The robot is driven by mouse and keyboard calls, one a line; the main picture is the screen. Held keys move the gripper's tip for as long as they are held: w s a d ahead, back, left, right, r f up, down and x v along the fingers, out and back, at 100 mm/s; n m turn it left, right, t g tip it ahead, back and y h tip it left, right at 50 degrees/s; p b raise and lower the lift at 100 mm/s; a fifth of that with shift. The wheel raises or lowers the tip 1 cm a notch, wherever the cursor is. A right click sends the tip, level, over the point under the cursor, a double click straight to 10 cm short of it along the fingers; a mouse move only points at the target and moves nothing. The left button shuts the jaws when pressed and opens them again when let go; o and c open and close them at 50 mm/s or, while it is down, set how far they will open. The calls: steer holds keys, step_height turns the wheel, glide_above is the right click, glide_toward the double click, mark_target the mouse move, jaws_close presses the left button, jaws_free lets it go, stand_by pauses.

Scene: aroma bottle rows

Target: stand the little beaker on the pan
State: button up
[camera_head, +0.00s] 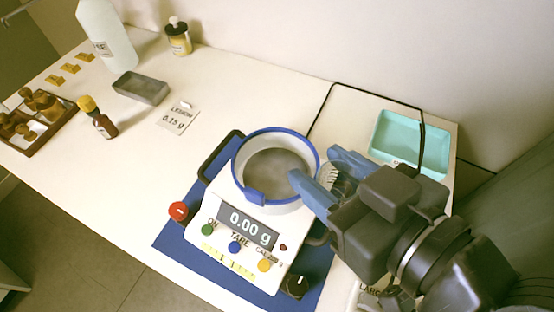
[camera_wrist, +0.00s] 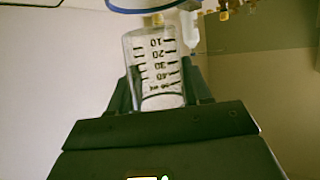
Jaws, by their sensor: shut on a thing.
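The little beaker is a clear vessel with black graduation marks (camera_wrist: 157,65), in the wrist view between my fingers. In the head view it shows only partly (camera_head: 328,174), mostly hidden by the fingers. My gripper (camera_head: 317,168) has blue fingers and is shut on the beaker, at the right rim of the balance's round shield. The grey pan (camera_head: 275,172) lies inside the blue-rimmed shield (camera_head: 252,146) and looks empty. The balance display (camera_head: 248,226) reads 0.00 g. Height of the beaker above the rim is hard to tell.
A turquoise tray (camera_head: 405,140) stands at right behind a thin black frame (camera_head: 422,130). A blue mat (camera_head: 178,238) lies under the balance. To the left are a label card (camera_head: 178,117), a grey dish (camera_head: 140,88), an amber dropper bottle (camera_head: 103,123) and a bottle rack (camera_head: 40,125).

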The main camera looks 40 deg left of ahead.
steer(key=s, duration=0.1)
steer(key=g, duration=0.1)
glide_above(275, 174)
steer(key=a, duration=0.2)
steer(key=shift+n, duration=0.4)
steer(key=f, duration=0.6)
steer(key=shift+w+d, duration=0.2)
steer(key=shift+d, duration=0.05)
steer(key=shift+a+f+b, duration=0.1)
steer(key=shift+f+b, duration=0.2)
steer(key=shift+f, duration=1.8)
steer(key=shift+f, duration=0.1)
steer(key=o, duration=1)
steer(key=shift+o, duration=0.2)
